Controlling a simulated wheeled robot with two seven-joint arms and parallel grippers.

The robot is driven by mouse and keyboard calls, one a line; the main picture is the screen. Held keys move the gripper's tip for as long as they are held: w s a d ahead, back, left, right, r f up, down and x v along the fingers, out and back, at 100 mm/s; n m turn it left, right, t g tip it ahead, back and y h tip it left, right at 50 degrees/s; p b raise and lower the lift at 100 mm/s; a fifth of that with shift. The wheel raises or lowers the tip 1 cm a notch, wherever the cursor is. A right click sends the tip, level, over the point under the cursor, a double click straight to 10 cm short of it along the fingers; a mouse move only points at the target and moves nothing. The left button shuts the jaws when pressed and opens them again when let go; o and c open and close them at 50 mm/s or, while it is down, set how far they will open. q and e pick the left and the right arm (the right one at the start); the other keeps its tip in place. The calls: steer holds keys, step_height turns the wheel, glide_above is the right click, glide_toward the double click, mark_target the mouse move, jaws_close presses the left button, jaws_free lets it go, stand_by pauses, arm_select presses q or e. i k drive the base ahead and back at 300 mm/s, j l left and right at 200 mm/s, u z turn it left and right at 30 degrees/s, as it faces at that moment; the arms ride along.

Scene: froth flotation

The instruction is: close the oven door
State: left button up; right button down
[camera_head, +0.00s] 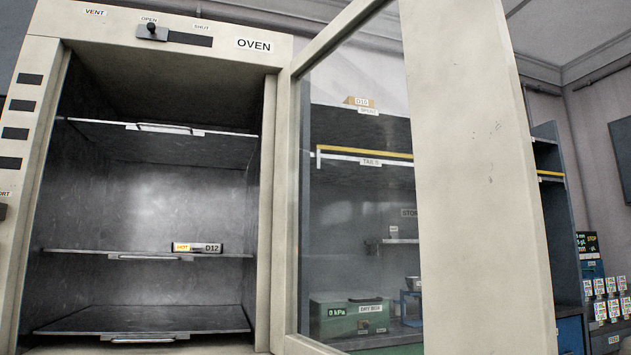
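The oven (160,185) fills the left half of the head view, with its cavity exposed and "OVEN" printed on its top panel. Its door (482,190) stands wide open, hinged at the right side of the opening. The door has a cream frame and a large glass pane (350,220). A tag reading HOT and D12 (197,248) sits at the middle shelf. No door handle can be made out. Neither of my grippers shows in this view.
Metal shelves (150,256) with small front handles span the cavity. A vent slider (152,32) is on the top panel. Behind the glass are a shelf unit and a green dry box (345,312). Labelled small items (606,300) stand at the far right.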

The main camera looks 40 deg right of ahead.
mark_target(486, 286)
steer(key=l+u, duration=0.15)
steer(key=l, duration=0.85)
steer(key=l+u, duration=0.1)
steer(key=l, duration=0.9)
steer(key=k+l+u, duration=0.15)
steer(key=l, duration=0.8)
steer(key=k+l+u, duration=0.4)
steer(key=k+l, duration=0.15)
steer(key=l, duration=0.15)
